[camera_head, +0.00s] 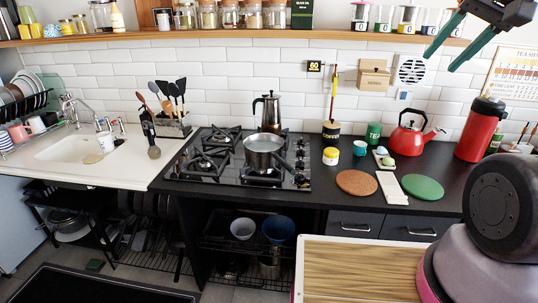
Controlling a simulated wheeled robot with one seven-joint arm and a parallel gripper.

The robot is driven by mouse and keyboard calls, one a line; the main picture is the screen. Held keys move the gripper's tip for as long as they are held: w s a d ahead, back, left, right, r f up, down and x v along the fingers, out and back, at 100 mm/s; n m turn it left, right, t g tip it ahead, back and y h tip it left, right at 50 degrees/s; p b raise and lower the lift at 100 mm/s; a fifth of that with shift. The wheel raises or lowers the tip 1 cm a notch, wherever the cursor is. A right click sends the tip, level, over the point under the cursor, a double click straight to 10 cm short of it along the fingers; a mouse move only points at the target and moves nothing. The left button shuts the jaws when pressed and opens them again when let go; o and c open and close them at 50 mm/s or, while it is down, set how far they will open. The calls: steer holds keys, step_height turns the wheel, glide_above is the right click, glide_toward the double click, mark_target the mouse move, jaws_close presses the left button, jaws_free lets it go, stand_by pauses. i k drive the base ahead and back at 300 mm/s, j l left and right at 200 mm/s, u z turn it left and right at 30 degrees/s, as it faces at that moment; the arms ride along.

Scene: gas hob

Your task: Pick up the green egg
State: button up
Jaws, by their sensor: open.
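A small pale green rounded thing (388,161), which looks like the green egg, rests on a white holder on the dark counter, right of the middle. A paler rounded thing (381,151) sits just behind it. They are small in the picture, so their exact shape is hard to tell. My gripper (442,61) is at the upper right, with its two green fingers spread apart and nothing between them. In the picture it is above and to the right of the egg, well apart from it.
A red kettle (408,140) stands close right of the egg, and a teal cup (360,148) close left. A white board (392,188), a brown round mat (356,183) and a green round mat (422,188) lie in front. A red flask (480,130) stands farther right. The hob (215,170) is left.

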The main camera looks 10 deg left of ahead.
mark_target(388, 161)
steer(key=i+l, duration=0.8)
steer(key=l, duration=0.15)
